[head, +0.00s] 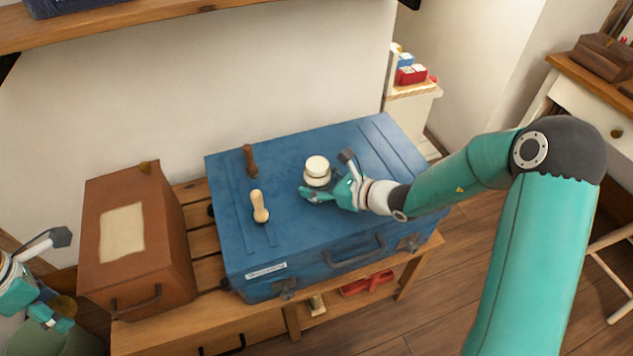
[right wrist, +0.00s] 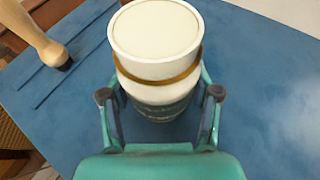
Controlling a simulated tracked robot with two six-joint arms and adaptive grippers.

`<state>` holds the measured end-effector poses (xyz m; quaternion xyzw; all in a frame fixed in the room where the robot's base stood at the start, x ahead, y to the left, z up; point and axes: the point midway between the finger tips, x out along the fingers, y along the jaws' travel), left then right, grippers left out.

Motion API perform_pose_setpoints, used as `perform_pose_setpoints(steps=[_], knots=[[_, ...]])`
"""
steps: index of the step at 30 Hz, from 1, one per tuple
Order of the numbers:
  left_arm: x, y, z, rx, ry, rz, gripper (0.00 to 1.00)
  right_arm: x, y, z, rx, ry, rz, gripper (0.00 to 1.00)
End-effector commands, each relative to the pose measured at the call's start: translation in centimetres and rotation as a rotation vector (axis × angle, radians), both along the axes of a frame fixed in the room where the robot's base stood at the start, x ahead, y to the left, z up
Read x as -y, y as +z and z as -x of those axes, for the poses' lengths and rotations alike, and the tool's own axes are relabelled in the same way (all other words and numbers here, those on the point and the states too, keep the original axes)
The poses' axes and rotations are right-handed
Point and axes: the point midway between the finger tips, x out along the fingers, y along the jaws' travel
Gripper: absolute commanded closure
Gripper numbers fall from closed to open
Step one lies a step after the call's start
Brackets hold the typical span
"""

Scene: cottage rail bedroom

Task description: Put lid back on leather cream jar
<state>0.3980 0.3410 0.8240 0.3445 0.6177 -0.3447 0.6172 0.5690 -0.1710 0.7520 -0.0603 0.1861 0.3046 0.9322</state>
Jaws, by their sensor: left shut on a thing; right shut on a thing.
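The leather cream jar (head: 316,181) stands upright on the blue suitcase, with its cream-white lid (head: 317,163) on top. In the right wrist view the jar (right wrist: 157,93) has a white upper body and a green band lower down. An amber ring shows between it and the lid (right wrist: 155,30); I cannot tell whether the lid is fully seated. My right gripper (head: 328,191) is shut on the jar low down, a finger on each side in the right wrist view (right wrist: 160,95). My left gripper (head: 58,316) is at the lower left, shut on a small brownish thing (head: 63,304), partly hidden.
The blue suitcase (head: 285,160) lies on a slatted wooden bench (head: 204,243). A dark-handled tool (head: 250,160) and a pale wooden-handled brush (head: 259,206) are on it, left of the jar. A brown case (head: 165,250) stands to the left.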

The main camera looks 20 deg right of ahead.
Motion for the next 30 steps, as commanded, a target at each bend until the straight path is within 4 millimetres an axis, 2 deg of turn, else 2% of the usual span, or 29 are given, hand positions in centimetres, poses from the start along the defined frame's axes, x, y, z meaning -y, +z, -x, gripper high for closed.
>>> perform_pose_setpoints(steps=[5,11,12,17,24,30], knots=[[0.0,0.2,0.0,0.000,0.000,0.000,0.62,0.0,1.3,0.0,0.006,0.001,0.001,0.87],[0.0,0.5,0.0,0.000,-0.001,0.000,0.62,0.1,4.0,0.0,0.008,0.000,0.001,0.87],[0.0,0.3,0.0,0.000,-0.001,0.000,0.62,0.8,3.4,0.8,0.001,-0.005,0.000,0.87],[0.0,0.1,0.0,0.000,-0.001,0.000,0.62,3.0,3.4,3.8,0.000,-0.007,0.001,0.87],[0.0,0.1,0.0,0.000,-0.001,0.000,0.62,7.1,3.4,9.3,0.001,-0.010,0.000,0.87],[0.1,0.2,0.0,0.000,-0.001,0.000,0.62,9.5,3.4,12.7,0.002,-0.006,0.001,0.87]])
